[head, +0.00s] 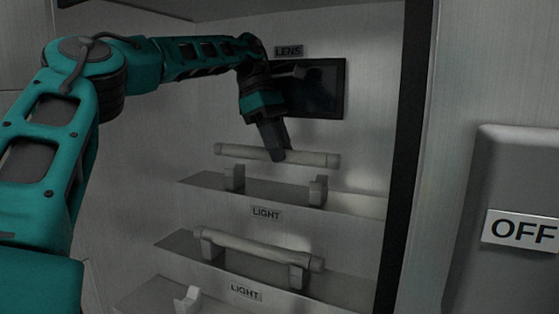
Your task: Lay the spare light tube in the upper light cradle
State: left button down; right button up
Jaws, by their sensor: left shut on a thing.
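The spare light tube (240,152), pale with capped ends, lies nearly level across the upper part of the cabinet. My left gripper (277,154) points down and is shut on it near its middle. The upper light cradle has a left post (234,178) and a right post (318,191) on the upper shelf. The tube is over these posts, with a small gap showing above the right one. I cannot tell whether it touches the left post. My right gripper is out of view.
A second tube (255,247) rests on a lower cradle, above a LIGHT label (246,292). Another cradle post (187,300) shows at the bottom. A dark LENS panel (318,90) is behind my left gripper. A grey OFF box (515,190) stands at right, beyond the cabinet's dark edge.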

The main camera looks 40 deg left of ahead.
pick_arm(q)
notch_tip(320, 180, down, 4)
jog(key=shift+r, duration=0.25)
jog(key=shift+w+a+f, duration=0.1)
jog(key=shift+w+f, duration=0.05)
jog(key=c, duration=0.9)
grip_release()
jog(key=shift+f, duration=0.1)
jog(key=shift+o, duration=0.2)
jog(key=shift+v, duration=3.9)
jog(key=shift+d, duration=0.2)
